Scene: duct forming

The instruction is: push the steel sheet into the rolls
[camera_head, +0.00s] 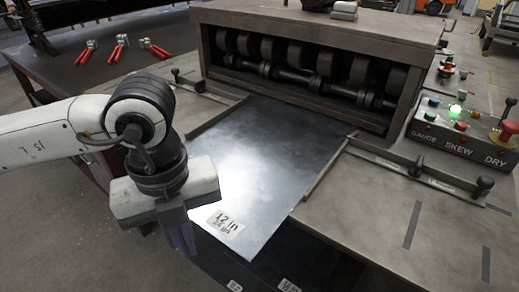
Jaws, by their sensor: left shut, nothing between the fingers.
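The steel sheet (270,150) lies flat on the machine's infeed table between two guide rails. Its far edge is at the opening under the rolls (290,75); whether it touches them I cannot tell. Its near end carries a "12 in" label (225,223) and extends past the table's front edge. My left gripper (180,238) points down by the sheet's near left corner, with its fingers shut and empty. Whether the fingers touch the sheet edge I cannot tell. My right gripper is not in view.
The left guide rail (217,115) and right guide rail (325,172) flank the sheet. A control panel (462,135) with a lit green button and a red knob stands at the right. More labelled sheets (290,285) lie below. Red-handled tools (118,48) lie at the back left.

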